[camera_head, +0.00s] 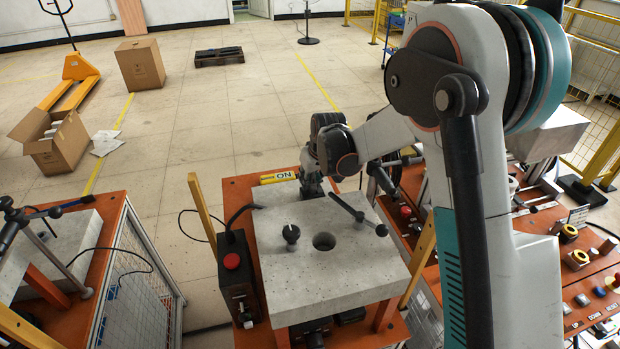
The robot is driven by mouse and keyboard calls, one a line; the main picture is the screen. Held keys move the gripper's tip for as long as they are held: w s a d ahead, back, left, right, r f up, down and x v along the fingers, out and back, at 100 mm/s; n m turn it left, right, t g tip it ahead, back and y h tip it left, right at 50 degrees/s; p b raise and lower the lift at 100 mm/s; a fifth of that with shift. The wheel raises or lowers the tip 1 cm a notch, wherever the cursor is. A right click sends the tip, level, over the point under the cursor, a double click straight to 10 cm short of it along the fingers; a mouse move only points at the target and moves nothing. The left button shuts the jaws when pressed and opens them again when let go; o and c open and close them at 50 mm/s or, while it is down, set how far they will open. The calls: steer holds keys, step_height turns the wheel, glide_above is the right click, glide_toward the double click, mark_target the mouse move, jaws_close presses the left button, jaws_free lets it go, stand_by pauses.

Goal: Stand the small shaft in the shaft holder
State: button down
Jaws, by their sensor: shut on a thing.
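My gripper (312,190) is low at the far edge of a grey stone-like block (340,283), on the orange table in the middle. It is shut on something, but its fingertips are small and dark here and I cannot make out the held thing. I cannot pick out the small shaft for sure. The block has a round dark hole (324,241) in its top, with nothing standing in it. A black knobbed post (291,234) stands left of the hole. I cannot tell which part is the shaft holder.
A black rod with ball ends (357,213) slants over the block just right of my gripper. A black control box with a red button (231,262) stands left of the block. An orange bench (575,322) with rings, cylinders and buttons is at the right, partly behind my arm.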

steer(key=shift+f, duration=0.35)
steer(key=c, duration=1.3)
jaws_free()
steer(key=shift+r, duration=0.1)
steer(key=v, duration=1.2)
